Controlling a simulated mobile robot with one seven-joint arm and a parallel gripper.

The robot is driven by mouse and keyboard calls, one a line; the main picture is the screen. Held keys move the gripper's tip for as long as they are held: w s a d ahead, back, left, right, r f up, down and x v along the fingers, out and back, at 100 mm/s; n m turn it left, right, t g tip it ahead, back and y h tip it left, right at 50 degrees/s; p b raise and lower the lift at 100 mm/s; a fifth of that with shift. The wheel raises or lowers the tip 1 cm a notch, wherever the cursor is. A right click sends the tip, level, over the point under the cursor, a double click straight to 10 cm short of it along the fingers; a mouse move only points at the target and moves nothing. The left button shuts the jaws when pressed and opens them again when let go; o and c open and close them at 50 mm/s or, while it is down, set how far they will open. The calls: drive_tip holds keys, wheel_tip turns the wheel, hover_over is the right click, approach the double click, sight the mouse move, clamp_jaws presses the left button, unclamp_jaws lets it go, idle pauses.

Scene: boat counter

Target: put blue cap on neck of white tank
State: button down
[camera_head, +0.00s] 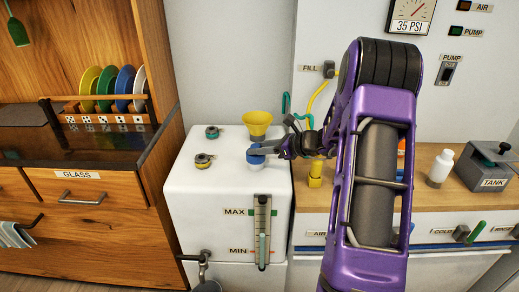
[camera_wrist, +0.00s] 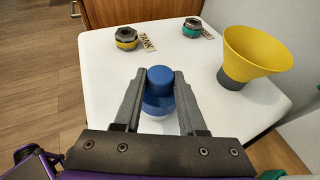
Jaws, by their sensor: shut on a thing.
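The white tank (camera_head: 228,225) is a large white box with a MAX/MIN level gauge on its front. The blue cap (camera_wrist: 158,82) sits between the two fingers of my gripper (camera_wrist: 158,78), which is shut on it. In the head view, the blue cap (camera_head: 256,157) is over the tank's top, near its front right. I cannot tell whether the cap is fully seated or a little above. My gripper (camera_head: 268,150) reaches in from the right.
A yellow funnel (camera_head: 257,123) stands close behind the cap on the tank top. Fittings with yellow (camera_head: 203,160) and green (camera_head: 212,132) bands sit to the left. A wooden counter (camera_head: 425,160) with a white bottle (camera_head: 441,167) is at right.

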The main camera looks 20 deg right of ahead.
drive_tip(key=shift+f+b, duration=0.45)
drive_tip(key=shift+f, duration=0.1)
drive_tip(key=shift+c, duration=2.4)
unclamp_jaws()
drive_tip(key=shift+r, duration=0.2)
drive_tip(key=p+v, duration=0.2)
drive_tip(key=v, duration=1)
drive_tip(key=shift+r, duration=0.4)
